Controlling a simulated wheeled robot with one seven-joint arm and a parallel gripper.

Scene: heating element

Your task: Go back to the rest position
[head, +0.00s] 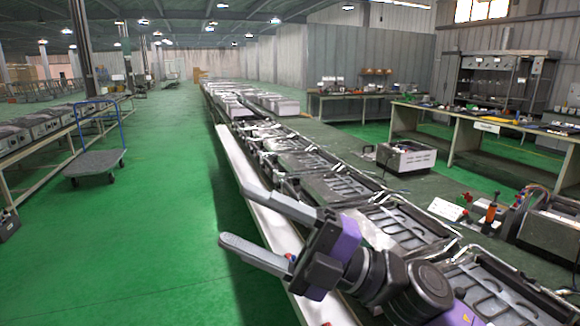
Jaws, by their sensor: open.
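My gripper (250,222) is black and purple with two long grey fingers, spread apart and empty. It reaches in from the lower right and points left, above the near edge of the workbench line and the green floor. Several heating element units in metal frames (408,222) lie in a row along the bench, to the right of the gripper and beyond it. The fingers show no contact with any of them. Parts of the nearest units are hidden behind my arm.
A pale rail (240,160) edges the bench. Green floor (130,240) is open to the left. A blue-handled cart (95,162) stands there beside another bench (60,135). A metal box (405,157), a screwdriver-like tool (491,212) and a white card (447,209) are on the right.

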